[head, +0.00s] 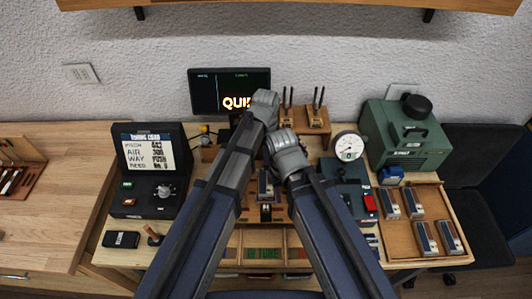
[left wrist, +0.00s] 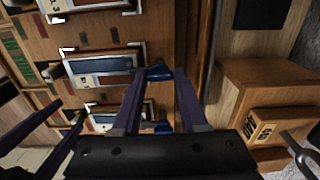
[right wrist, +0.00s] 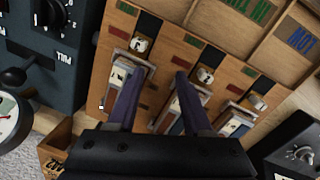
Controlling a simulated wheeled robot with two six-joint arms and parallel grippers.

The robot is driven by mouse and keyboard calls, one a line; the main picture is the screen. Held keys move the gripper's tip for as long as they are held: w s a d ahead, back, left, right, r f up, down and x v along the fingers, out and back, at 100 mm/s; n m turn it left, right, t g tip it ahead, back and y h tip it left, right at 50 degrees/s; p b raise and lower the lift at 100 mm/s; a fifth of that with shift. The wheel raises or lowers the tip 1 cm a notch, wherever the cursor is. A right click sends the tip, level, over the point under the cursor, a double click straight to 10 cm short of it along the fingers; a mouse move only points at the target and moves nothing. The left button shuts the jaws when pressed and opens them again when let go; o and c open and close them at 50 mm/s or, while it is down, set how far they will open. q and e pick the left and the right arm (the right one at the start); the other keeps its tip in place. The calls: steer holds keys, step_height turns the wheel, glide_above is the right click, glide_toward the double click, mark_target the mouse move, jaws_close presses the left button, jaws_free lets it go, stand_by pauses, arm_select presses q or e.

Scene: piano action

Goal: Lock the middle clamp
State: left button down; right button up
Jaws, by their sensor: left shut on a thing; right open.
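Three cassettes sit side by side in a wooden rack (right wrist: 165,52). The middle cassette (left wrist: 100,68) has a metal frame and a blue clamp lever (left wrist: 160,73) at its end. My left gripper (left wrist: 160,80) is shut on that lever. Another blue lever (left wrist: 162,128) shows at the neighbouring cassette (left wrist: 118,117). My right gripper (right wrist: 157,78) is open and empty, with its fingers over the rack near the middle cassette (right wrist: 187,105). In the head view my arms cover most of the rack, and one cassette (head: 265,185) shows between them. Whether the middle clamp is locked cannot be told.
A tuning card box (head: 150,165) stands at the left and a screen (head: 230,92) behind. A gauge (head: 348,147), a green machine (head: 405,135) and a wooden tray (head: 407,240) with several cassettes are at the right. My two arms are close together over the middle.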

arm_select(q)
steer(key=shift+m, duration=0.3)
stand_by(0.4)
steer(key=shift+c, duration=2.2)
jaws_free()
steer(key=shift+r, duration=0.1)
step_height(320, 180, up, 8)
steer(key=p, duration=0.8)
arm_select(e)
step_height(320, 180, up, 8)
arm_select(q)
steer(key=shift+f, duration=0.2)
arm_select(e)
steer(key=shift+f, duration=0.15)
